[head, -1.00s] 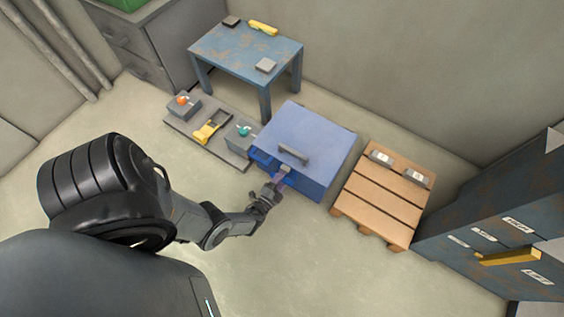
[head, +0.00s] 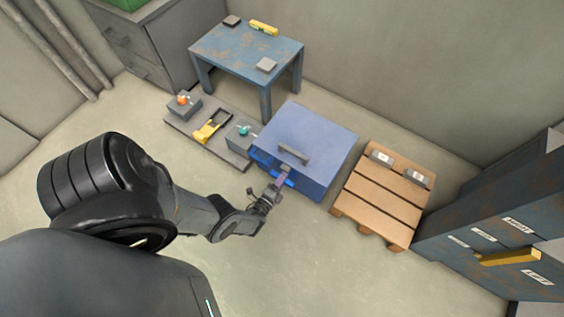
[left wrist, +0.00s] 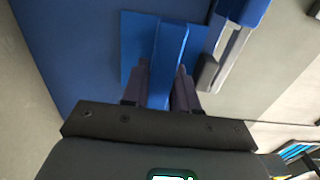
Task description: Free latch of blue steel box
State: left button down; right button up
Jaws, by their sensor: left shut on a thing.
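The blue steel box (head: 316,139) stands on the floor in the middle of the head view, its lid down with a dark grey handle (head: 294,154) on top. My left gripper (head: 280,180) is at the box's front face, below the handle. In the left wrist view its two dark fingers (left wrist: 160,82) are shut on the bright blue latch (left wrist: 170,48), one finger on each side of its bar. A flat blue plate (left wrist: 131,45) shows behind the bar. The fingers hide part of the latch. My right gripper is not in view.
A wooden pallet (head: 374,196) with two grey blocks lies right of the box. A grey board (head: 185,125) with a yellow item (head: 211,125) lies to the left. A worn blue table (head: 245,50) stands behind. Labelled cabinets (head: 480,235) stand at right. The front floor is open.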

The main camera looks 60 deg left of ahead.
pick_arm(q)
jog(key=c, duration=1.2)
grip_release()
jog(key=shift+o, duration=1.2)
jog(key=shift+w+d, duration=0.1)
jog(key=p+v, duration=0.1)
jog(key=v, duration=0.9)
jog(key=shift+s+d, duration=0.2)
jog(key=shift+s, duration=0.1)
